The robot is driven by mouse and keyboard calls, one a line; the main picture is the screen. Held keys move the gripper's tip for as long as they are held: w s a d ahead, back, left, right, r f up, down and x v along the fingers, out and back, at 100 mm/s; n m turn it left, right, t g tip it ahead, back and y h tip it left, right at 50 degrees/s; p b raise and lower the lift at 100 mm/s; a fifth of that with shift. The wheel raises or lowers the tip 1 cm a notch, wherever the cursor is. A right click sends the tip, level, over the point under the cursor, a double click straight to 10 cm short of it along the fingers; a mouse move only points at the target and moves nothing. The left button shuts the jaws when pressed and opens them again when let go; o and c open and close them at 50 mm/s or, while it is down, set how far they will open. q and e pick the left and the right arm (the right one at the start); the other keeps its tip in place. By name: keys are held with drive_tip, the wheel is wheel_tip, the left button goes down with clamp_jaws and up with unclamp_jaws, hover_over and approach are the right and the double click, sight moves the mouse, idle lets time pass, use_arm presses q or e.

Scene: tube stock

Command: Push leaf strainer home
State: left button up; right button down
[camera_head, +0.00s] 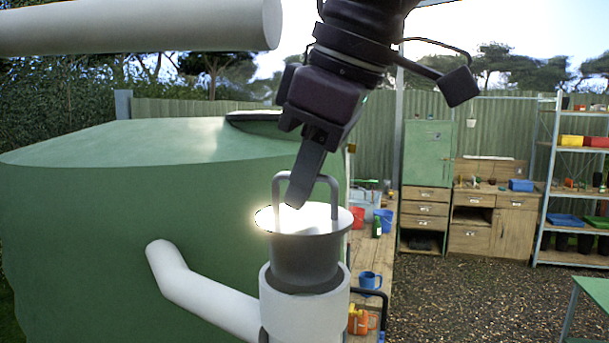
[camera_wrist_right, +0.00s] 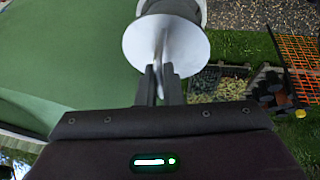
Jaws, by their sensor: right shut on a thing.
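The leaf strainer (camera_head: 306,259) is a grey basket with a wide bright rim and a wire loop handle. It stands upright in the mouth of the white pipe (camera_head: 304,303), with its rim and upper wall above the pipe's collar. My right gripper (camera_head: 297,200) comes down from above and is shut on the strainer's handle at its left part. In the right wrist view the right gripper's fingers (camera_wrist_right: 160,88) meet at the handle over the strainer's pale round rim (camera_wrist_right: 190,45). My left gripper is not in view.
A big green tank (camera_head: 90,230) stands left, with a white elbow pipe (camera_head: 205,295) running to the upright pipe. A white pipe (camera_head: 140,27) crosses the upper left. Behind is a wooden bench (camera_head: 372,262) with a blue mug (camera_head: 370,281). Gravel lies open at right.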

sight(302, 215)
drive_tip(key=shift+f+b, duration=1.1)
drive_tip(key=shift+f, duration=0.55)
idle(0.9)
drive_tip(key=shift+f+b, duration=0.75)
drive_tip(key=shift+f, duration=0.45)
idle(0.4)
idle(0.7)
idle(0.3)
drive_tip(key=c, duration=1.5)
unclamp_jaws()
drive_tip(key=p+v, duration=0.3)
drive_tip(key=v, duration=0.5)
drive_tip(key=shift+p, duration=0.35)
